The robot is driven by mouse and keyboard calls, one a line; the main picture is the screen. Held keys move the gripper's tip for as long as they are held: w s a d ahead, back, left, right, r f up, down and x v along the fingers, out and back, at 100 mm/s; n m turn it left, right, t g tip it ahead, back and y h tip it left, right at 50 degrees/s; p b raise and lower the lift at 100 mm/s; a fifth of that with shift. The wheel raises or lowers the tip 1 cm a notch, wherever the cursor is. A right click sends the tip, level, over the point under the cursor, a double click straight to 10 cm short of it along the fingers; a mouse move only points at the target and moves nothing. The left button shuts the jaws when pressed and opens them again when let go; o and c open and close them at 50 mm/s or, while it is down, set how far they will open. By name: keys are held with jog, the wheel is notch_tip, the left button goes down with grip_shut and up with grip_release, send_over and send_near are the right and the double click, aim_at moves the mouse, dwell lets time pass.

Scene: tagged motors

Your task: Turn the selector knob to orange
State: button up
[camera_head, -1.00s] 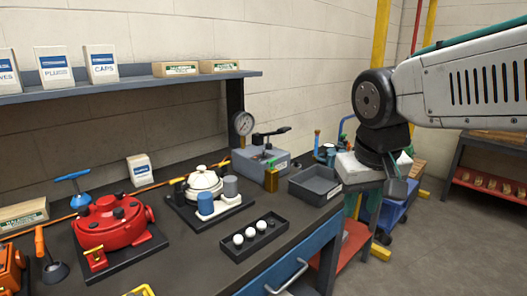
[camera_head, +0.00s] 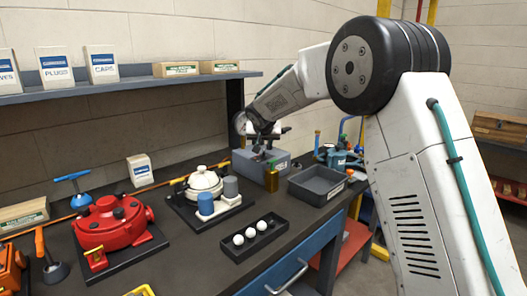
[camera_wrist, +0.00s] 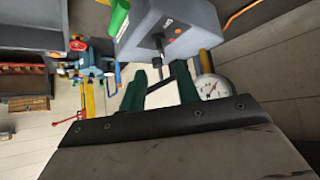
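The grey control box (camera_head: 248,165) stands at the bench's back right corner; my gripper (camera_head: 262,143) is just above it and hides part of its top. In the wrist view the box (camera_wrist: 190,22) fills the upper middle, with a dark knob or lever (camera_wrist: 158,45) on its face and small orange marks (camera_wrist: 172,27) beside it. My gripper (camera_wrist: 160,76) is open there, its two dark fingers on either side of the knob's line, with a gap visible. I cannot tell whether they touch the knob, or which colour it points to.
A pressure gauge (camera_wrist: 210,87) is close beside the right finger. A green handle (camera_wrist: 118,17) sticks out at the box's left.

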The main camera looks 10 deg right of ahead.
aim_at(264, 151)
jog(key=x, duration=0.8)
grip_shut()
